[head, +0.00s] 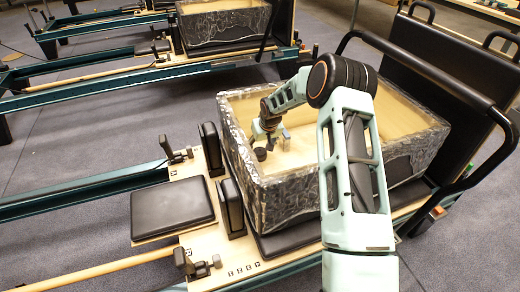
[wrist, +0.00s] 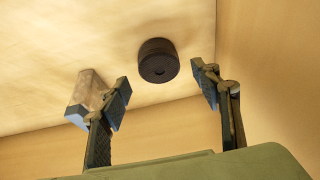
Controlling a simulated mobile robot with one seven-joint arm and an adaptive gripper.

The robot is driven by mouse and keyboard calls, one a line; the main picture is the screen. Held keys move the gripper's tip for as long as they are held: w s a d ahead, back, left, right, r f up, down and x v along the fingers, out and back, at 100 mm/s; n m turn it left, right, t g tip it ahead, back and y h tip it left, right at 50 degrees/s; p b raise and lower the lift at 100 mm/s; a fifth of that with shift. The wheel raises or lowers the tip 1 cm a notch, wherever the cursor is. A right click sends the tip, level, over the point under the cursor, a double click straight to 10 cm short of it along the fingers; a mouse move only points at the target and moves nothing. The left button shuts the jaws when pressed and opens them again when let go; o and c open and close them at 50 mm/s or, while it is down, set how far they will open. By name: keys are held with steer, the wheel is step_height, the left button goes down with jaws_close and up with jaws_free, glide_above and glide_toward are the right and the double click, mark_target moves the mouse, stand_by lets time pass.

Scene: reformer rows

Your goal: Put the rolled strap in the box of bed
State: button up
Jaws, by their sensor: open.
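The rolled strap (wrist: 157,60) is a short dark cylinder seen in the wrist view against the pale wood floor of a box. In the head view it is a small dark spot (head: 260,154) just below my gripper (head: 270,138). My gripper is open in the wrist view (wrist: 160,76), with one finger on each side of the strap and a gap to both. The box (head: 285,203) has marbled grey outer walls and a pale interior, and stands on the near bed. I cannot tell if the strap touches the floor.
A small tan and grey block (wrist: 88,94) shows beside the left finger in the wrist view. A black pad (head: 172,213) and upright shoulder blocks (head: 231,207) are left of the box. A black bar (head: 432,72) curves behind it. Another marbled box (head: 225,28) stands farther back.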

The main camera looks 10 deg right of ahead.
steer(key=p+v, duration=0.1)
steer(key=v, duration=0.6)
steer(key=shift+r, duration=0.3)
steer(key=shift+s, duration=0.15)
